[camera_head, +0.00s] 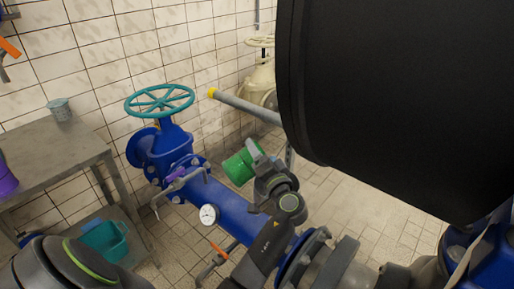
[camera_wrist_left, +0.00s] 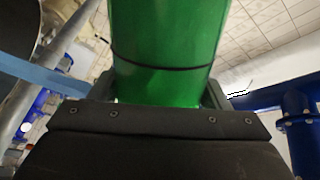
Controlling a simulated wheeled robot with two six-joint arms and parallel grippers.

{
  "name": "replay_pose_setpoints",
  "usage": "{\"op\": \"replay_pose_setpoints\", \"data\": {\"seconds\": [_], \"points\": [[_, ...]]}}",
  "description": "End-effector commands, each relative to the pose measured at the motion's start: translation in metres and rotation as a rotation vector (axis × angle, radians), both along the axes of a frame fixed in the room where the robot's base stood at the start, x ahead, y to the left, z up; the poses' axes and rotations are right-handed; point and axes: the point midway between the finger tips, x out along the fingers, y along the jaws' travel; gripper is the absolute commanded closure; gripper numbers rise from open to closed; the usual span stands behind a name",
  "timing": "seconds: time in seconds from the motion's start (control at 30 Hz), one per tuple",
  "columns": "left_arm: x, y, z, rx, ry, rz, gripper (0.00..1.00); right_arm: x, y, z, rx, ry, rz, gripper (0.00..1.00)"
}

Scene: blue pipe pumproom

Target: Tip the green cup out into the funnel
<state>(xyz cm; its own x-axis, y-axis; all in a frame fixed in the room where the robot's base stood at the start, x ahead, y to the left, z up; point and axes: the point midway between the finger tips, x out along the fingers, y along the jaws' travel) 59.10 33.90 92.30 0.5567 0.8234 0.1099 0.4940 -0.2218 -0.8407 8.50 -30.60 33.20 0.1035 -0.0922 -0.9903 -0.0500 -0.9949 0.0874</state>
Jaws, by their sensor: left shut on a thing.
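My left gripper (camera_head: 257,158) is shut on the green cup (camera_head: 239,168) and holds it in the air over the blue pipe. The cup looks tilted onto its side in the head view; I cannot make out its mouth or contents. In the left wrist view the green cup (camera_wrist_left: 168,55) fills the space between the fingers, with a thin dark line around it. I cannot pick out a funnel for certain in either view. My right gripper is not in view.
A blue pipe (camera_head: 232,212) with a gauge (camera_head: 208,214) and teal handwheel (camera_head: 160,100) runs below the cup. A grey table (camera_head: 45,150) at left bears a small grey container (camera_head: 60,109) and a purple one (camera_head: 6,180). A large black rounded body (camera_head: 400,90) blocks the upper right.

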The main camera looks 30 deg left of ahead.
Motion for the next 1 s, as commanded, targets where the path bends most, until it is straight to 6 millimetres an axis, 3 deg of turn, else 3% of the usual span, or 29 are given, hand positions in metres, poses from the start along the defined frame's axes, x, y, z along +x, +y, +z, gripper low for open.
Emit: {"op": "replay_pose_setpoints", "data": {"seconds": [0.17,0.83,1.0], "points": [[0.001,-0.001,-0.002,0.057,0.074,0.001,0.82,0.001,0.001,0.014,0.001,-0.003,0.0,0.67],[0.013,-0.01,-0.042,0.322,0.415,0.0,0.82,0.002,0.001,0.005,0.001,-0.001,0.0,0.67],[0.017,-0.013,-0.041,0.39,0.499,0.0,0.82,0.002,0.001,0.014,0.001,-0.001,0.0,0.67]]}}
